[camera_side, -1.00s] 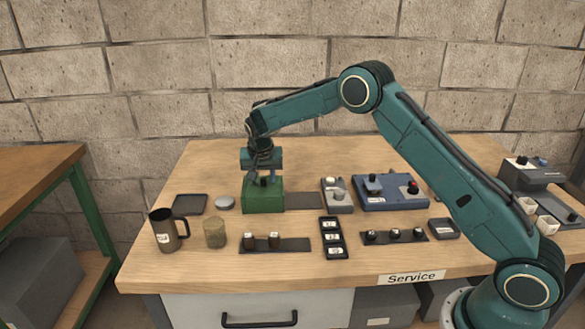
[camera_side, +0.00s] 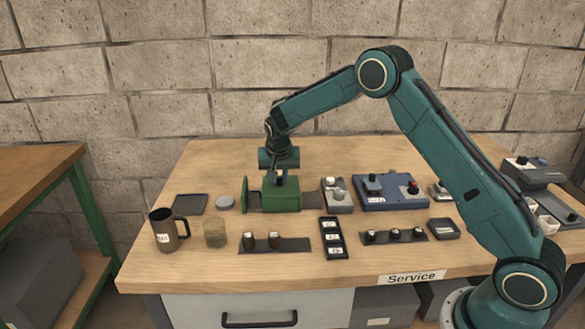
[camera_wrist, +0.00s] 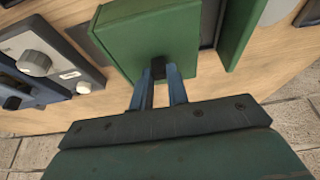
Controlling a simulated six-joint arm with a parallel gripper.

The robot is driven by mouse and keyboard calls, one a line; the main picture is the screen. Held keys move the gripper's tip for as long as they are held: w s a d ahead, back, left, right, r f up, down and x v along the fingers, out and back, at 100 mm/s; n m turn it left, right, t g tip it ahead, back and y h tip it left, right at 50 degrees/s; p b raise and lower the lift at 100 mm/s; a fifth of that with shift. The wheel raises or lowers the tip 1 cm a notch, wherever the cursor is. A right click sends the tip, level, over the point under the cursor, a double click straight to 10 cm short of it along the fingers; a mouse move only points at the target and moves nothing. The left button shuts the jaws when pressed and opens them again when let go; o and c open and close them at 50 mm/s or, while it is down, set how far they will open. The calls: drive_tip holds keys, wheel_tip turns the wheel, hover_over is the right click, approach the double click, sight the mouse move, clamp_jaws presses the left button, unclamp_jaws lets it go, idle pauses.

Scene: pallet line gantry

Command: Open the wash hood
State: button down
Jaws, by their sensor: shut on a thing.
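The wash hood (camera_side: 282,200) is a green box on a dark base strip in the side view. It stands a little to the right of an upright green end plate (camera_side: 245,195), with a gap between them. In the wrist view the hood (camera_wrist: 125,40) fills the upper middle, and the end plate (camera_wrist: 240,28) is to its right. My gripper (camera_side: 280,180) is above the hood, pointing down. Its blue fingers (camera_wrist: 158,78) are shut on the small dark knob (camera_wrist: 158,68) on the hood. The hood's inside is hidden.
A grey device (camera_side: 337,197) with knobs stands close to the hood's right, with a blue control box (camera_side: 390,193) beyond. A grey disc (camera_side: 225,203) and black tray (camera_side: 190,204) lie to the left. A mug (camera_side: 165,232) and several small items stand in front.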

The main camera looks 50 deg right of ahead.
drive_tip(key=s+d, duration=0.4)
drive_tip(key=shift+s+d, duration=0.3)
drive_tip(key=c, duration=1.4)
unclamp_jaws()
drive_tip(key=shift+o, duration=0.2)
drive_tip(key=shift+a+r, duration=0.1)
drive_tip(key=shift+r, duration=0.1)
drive_tip(key=v, duration=1.3)
drive_tip(key=shift+r, duration=0.2)
drive_tip(key=shift+s+a+r, duration=0.1)
drive_tip(key=shift+s, duration=0.1)
